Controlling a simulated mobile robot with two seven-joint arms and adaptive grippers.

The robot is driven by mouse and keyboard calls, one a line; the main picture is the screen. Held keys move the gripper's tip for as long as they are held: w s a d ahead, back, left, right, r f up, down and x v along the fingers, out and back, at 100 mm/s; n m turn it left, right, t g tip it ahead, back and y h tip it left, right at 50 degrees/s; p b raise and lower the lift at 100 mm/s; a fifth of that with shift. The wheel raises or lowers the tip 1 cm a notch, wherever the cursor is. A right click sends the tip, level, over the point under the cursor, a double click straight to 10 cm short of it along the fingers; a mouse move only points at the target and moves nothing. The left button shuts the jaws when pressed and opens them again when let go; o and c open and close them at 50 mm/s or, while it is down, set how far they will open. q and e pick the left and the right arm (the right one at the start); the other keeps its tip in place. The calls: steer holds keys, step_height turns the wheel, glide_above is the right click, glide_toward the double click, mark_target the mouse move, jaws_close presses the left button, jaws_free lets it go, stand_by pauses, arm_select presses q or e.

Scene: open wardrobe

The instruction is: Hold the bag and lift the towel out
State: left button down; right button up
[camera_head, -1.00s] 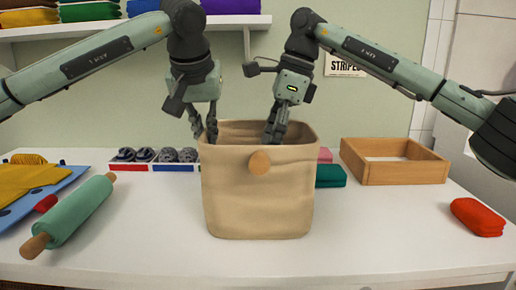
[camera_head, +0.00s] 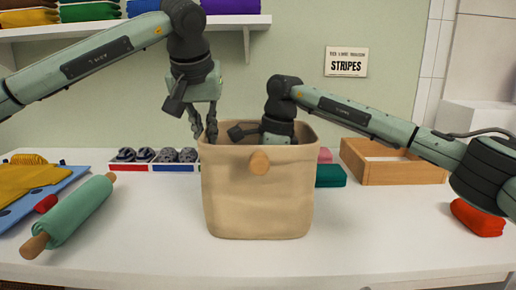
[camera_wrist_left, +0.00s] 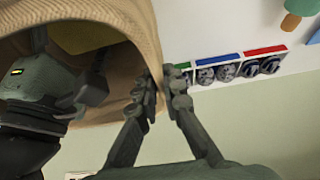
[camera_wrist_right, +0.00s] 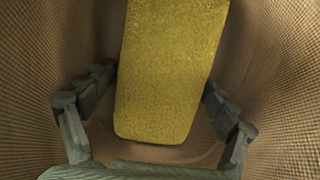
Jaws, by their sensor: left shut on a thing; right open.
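The tan cloth bag (camera_head: 256,205) stands upright on the white table with a round wooden button on its front. My left gripper (camera_head: 206,137) is shut on the bag's left rim; the left wrist view also shows its fingers (camera_wrist_left: 160,85) pinching the rim. My right gripper is down inside the bag, its fingers hidden by the bag wall in the head view. In the right wrist view, the yellow towel (camera_wrist_right: 170,70) stands inside the bag between the open fingers of my right gripper (camera_wrist_right: 155,95), not gripped.
Divided trays (camera_head: 155,160) with dark rolled items sit behind the bag. A wooden frame (camera_head: 395,170) and a red folded cloth (camera_head: 475,217) are at right. The table front is clear.

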steer(key=shift+f, duration=0.9)
stand_by(0.4)
steer(key=c, duration=0.8)
steer(key=shift+o, duration=0.3)
steer(key=shift+r, duration=3.55)
steer(key=shift+c, duration=0.2)
arm_select(q)
steer(key=c, duration=1.6)
jaws_free()
steer(key=shift+o, duration=0.5)
